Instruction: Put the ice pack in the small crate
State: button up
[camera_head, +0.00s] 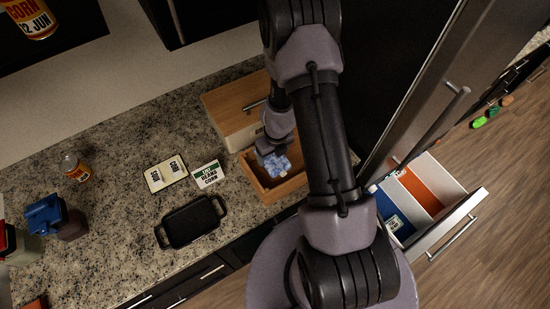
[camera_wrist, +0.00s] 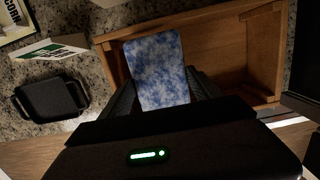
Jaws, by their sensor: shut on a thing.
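The ice pack (camera_head: 278,166), a blue and white mottled slab, is held in my gripper (camera_head: 271,154). In the wrist view the ice pack (camera_wrist: 158,70) stands out between the two dark fingers, and its lower end is hidden by the gripper. An open wooden box (camera_head: 282,192), which looks like the small crate, lies beneath the ice pack. In the wrist view the box (camera_wrist: 215,24) spreads behind and to the right of the ice pack, and the part of its inside that shows is empty. I cannot tell whether the ice pack touches the box floor.
A wooden case with a handle (camera_head: 229,108) stands right behind the open box. A labelled card (camera_head: 208,174), a tan sign (camera_head: 166,174) and a black tray (camera_head: 191,222) lie to the left. A jar (camera_head: 75,167) stands farther left. An open drawer (camera_head: 455,217) is at the right.

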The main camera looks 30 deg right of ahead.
jog(key=f+b, duration=0.2)
jog(key=f, duration=0.1)
jog(key=f+b, duration=0.6)
jog(key=shift+s+f, duration=0.2)
jog(key=shift+s, duration=0.2)
jog(key=shift+s+r+p, duration=0.1)
jog(key=shift+r+p, duration=0.25)
jog(key=shift+r, duration=0.05)
jog(key=shift+f, duration=0.3)
jog(key=o, duration=1.7)
jog(key=shift+r, duration=0.1)
